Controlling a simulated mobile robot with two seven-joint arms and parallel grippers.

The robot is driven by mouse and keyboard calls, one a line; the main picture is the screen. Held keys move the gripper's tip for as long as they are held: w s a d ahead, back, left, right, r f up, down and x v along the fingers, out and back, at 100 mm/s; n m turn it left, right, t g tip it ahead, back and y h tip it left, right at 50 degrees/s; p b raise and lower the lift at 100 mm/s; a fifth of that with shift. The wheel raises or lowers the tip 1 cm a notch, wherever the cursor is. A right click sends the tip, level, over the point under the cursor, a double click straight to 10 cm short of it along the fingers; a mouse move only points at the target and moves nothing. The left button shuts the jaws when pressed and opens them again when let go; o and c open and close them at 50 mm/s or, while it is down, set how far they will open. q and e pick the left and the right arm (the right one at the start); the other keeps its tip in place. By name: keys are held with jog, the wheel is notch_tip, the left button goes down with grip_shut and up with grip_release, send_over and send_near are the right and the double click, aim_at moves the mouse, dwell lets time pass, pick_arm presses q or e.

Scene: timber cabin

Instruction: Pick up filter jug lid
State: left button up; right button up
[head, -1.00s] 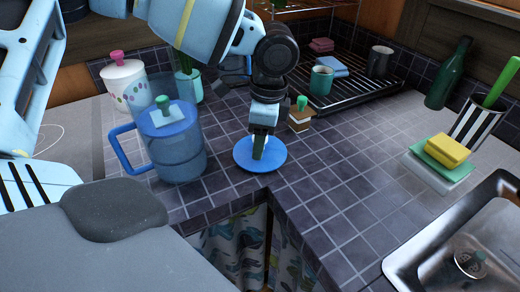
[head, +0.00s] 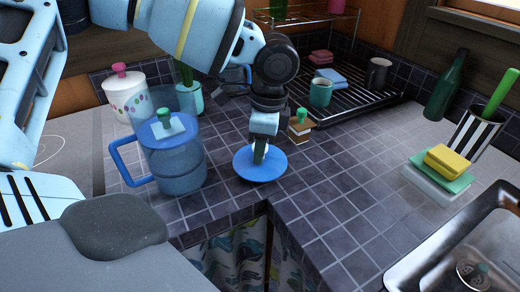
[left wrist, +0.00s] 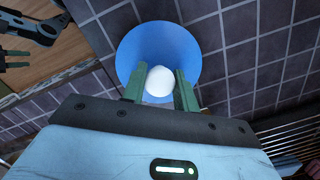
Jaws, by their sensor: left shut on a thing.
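The filter jug lid (head: 246,166) is a flat blue disc at the front of the tiled counter, right of the jug. In the left wrist view the lid (left wrist: 140,48) has a white round knob (left wrist: 159,81) between my green fingers. My left gripper (head: 260,152) comes down from above and is shut on the knob. Whether the lid touches the tiles or is slightly raised I cannot tell. The filter jug (head: 180,175) is clear blue with a blue handle, and a green-knobbed piece (head: 166,120) shows at its top.
A white spotted pot (head: 125,95) and a teal cup with a plant (head: 190,97) stand behind the jug. A small green-knobbed jar (head: 300,130) stands close behind the lid. A drying rack (head: 350,105) holds mugs. The sink (head: 410,270) is front right; tiles between are clear.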

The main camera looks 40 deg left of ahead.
pick_arm(q)
notch_tip(320, 180, up, 27)
jog(key=p, duration=0.2)
jog(key=shift+r, duration=0.2)
pick_arm(e)
jog(key=shift+w+r, duration=0.25)
jog(key=shift+r, duration=0.7)
pick_arm(q)
jog(key=s+a+f+n+h+p, duration=0.1)
jog(key=s+a+n+p, duration=0.6)
jog(key=s+a+n, duration=0.4)
jog(key=shift+s+f+n+g, duration=0.3)
jog(key=shift+s+f+n, duration=0.15)
jog(key=shift+s, duration=0.6)
pick_arm(e)
jog(key=w+r+t, duration=0.1)
jog(key=w+r, duration=0.2)
jog(key=r, duration=0.5)
jog(key=shift+w+d, duration=0.3)
pick_arm(q)
jog(key=shift+f, duration=0.1)
pick_arm(e)
jog(key=shift+f, duration=0.1)
